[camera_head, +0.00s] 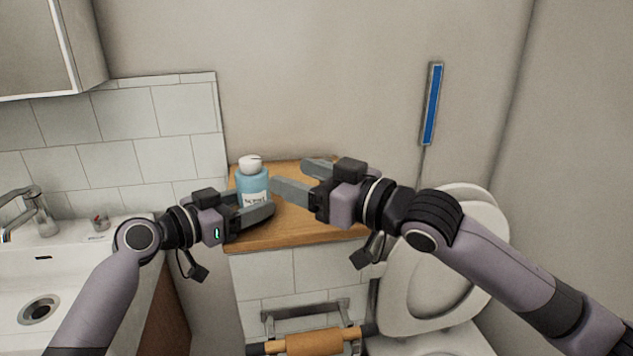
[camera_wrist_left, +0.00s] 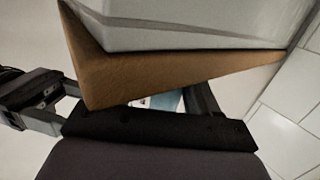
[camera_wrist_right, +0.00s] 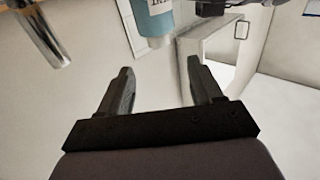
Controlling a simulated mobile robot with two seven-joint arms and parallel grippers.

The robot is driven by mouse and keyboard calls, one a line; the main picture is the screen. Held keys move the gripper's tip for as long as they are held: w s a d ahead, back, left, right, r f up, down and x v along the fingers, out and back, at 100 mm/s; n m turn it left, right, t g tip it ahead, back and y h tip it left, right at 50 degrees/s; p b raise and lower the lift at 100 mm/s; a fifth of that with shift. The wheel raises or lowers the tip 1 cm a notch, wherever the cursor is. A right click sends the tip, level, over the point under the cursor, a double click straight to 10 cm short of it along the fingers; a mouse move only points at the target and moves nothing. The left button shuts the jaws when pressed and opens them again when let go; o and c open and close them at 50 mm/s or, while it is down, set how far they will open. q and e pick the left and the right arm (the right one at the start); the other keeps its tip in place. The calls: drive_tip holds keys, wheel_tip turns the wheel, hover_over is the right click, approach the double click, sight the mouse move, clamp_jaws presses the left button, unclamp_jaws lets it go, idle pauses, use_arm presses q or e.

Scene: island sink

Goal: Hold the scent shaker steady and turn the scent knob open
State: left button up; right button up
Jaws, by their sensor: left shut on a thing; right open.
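The scent shaker is a light blue bottle (camera_head: 254,187) with a white label. It stands upright on the wooden shelf. Its white rounded scent knob (camera_head: 250,163) sits on top. My left gripper (camera_head: 256,210) is shut on the bottle's lower body, with one finger across its front. In the left wrist view only a bit of blue (camera_wrist_left: 166,101) shows behind the shelf edge. My right gripper (camera_head: 292,178) is open and empty, to the right of the bottle and apart from the knob. In the right wrist view the bottle (camera_wrist_right: 155,20) appears beyond the open fingers (camera_wrist_right: 160,88).
The wooden shelf (camera_head: 300,238) has bare room right of the bottle. A sink (camera_head: 60,265) with a faucet (camera_head: 35,212) is at the left. A toilet (camera_head: 440,275) is at the right. A paper roll holder (camera_head: 312,342) is below the shelf. Walls stand close behind.

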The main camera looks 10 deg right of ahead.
sight(258, 163)
drive_tip(key=shift+v, duration=1.35)
drive_tip(key=shift+w+a+m, duration=1.6)
drive_tip(key=shift+w+m, duration=0.05)
drive_tip(key=shift+m, duration=4.35)
drive_tip(key=shift+w+a+m, duration=1.55)
drive_tip(key=shift+w+m, duration=0.15)
drive_tip(key=shift+m, duration=4.3)
drive_tip(key=shift+w+a+m, duration=1.6)
drive_tip(key=shift+w+m, duration=0.05)
drive_tip(key=shift+m, duration=4.35)
drive_tip(key=shift+c, duration=0.4)
